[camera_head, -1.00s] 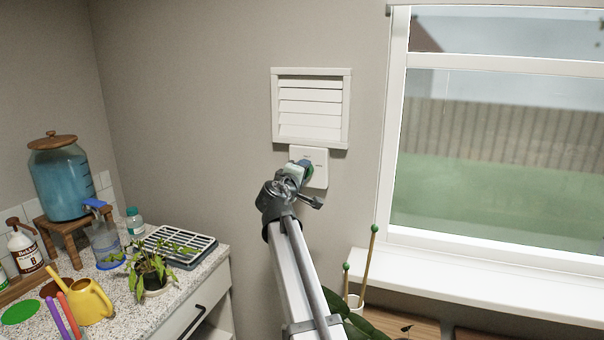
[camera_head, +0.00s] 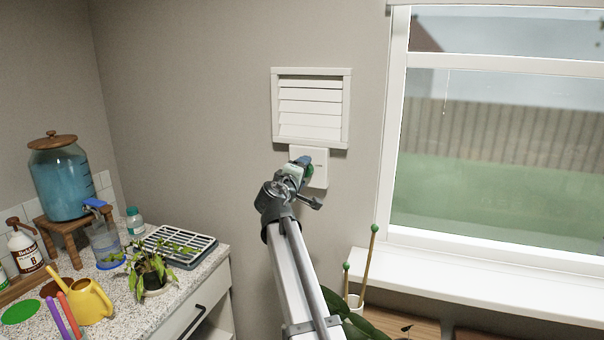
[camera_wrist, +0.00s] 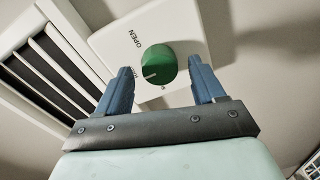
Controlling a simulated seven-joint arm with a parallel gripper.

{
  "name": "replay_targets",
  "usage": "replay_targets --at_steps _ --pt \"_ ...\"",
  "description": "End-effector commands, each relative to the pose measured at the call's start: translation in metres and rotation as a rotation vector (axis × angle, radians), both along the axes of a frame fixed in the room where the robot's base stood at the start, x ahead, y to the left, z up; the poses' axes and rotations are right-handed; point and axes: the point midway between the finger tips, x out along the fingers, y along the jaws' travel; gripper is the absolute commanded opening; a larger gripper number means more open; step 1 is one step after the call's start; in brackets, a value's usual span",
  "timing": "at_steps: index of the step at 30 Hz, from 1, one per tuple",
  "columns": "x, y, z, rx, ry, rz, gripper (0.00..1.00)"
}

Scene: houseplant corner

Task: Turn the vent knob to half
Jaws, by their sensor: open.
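The green vent knob (camera_wrist: 159,62) is round and sits on a white plate (camera_wrist: 190,22) in the wrist view. A white line on the knob points to its lower left, towards a small label partly hidden by a finger. The word OPEN is printed on the plate above left of the knob. My gripper (camera_wrist: 160,66) is open, with one blue finger on each side of the knob; I cannot tell whether they touch it. In the head view my gripper (camera_head: 303,162) is in front of the plate (camera_head: 320,173) and hides most of the knob.
A white slatted vent (camera_head: 311,107) is on the wall just above the plate. A window (camera_head: 490,150) with a sill (camera_head: 470,287) is at right. A counter at left holds a blue water dispenser (camera_head: 62,185), a potted plant (camera_head: 150,270) and a yellow watering can (camera_head: 90,302).

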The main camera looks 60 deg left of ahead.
Motion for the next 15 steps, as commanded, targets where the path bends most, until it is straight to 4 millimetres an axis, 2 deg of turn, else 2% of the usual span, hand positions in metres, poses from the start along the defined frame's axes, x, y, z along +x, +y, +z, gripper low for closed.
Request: replay_targets --at_steps 15 --pt "-0.064 -0.069 0.004 0.0 0.0 0.002 0.68"
